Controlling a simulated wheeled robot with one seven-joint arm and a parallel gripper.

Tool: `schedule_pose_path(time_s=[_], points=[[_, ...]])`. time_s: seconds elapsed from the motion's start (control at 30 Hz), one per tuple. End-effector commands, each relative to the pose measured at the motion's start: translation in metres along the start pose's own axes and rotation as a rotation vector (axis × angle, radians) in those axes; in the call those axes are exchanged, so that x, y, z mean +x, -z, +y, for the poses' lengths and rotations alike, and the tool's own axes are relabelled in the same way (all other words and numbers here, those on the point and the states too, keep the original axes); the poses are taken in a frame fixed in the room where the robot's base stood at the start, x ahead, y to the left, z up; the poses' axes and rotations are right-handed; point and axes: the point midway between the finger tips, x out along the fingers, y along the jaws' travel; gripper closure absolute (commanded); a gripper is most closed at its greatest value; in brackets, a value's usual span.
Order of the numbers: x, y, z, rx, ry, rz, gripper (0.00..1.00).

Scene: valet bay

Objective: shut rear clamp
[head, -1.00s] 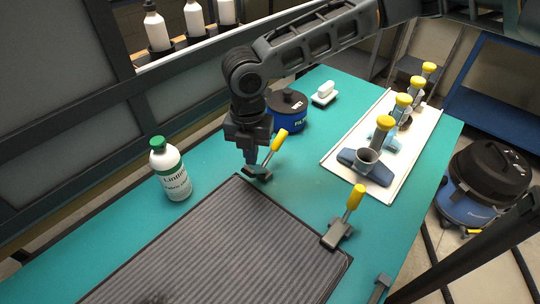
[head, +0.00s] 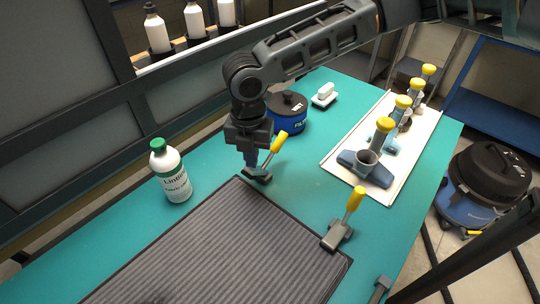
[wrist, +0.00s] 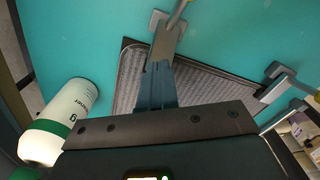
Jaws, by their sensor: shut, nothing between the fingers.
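The rear clamp (head: 262,175) is a grey clamp with a yellow-tipped handle (head: 280,142) at the far corner of the ribbed dark mat (head: 220,250). Its handle slants up to the right, away from the mat. My gripper (head: 250,163) points down, shut and empty, right beside this clamp on its left. The wrist view shows the fingers (wrist: 155,90) over the mat's edge, close to the clamp (wrist: 163,42); I cannot tell whether they touch. A second clamp (head: 338,235) with a raised yellow handle stands at the mat's right edge.
A white bottle with green cap (head: 170,172) stands left of my gripper. A blue tin (head: 290,112) and a white brush (head: 324,95) are behind it. A white tray (head: 330,160) with several yellow-topped tools lies at right. Teal table is bare between clamp and tray.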

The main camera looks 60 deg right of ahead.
Motion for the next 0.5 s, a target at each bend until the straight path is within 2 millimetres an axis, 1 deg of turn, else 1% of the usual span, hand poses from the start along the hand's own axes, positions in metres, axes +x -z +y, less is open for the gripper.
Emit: schedule_pose_path(time_s=[0.03,0.5], points=[[-0.008,0.0,0.0,0.0,0.0,0.0,1.0],[-0.042,0.0,0.0,-0.001,-0.002,0.001,1.0]])
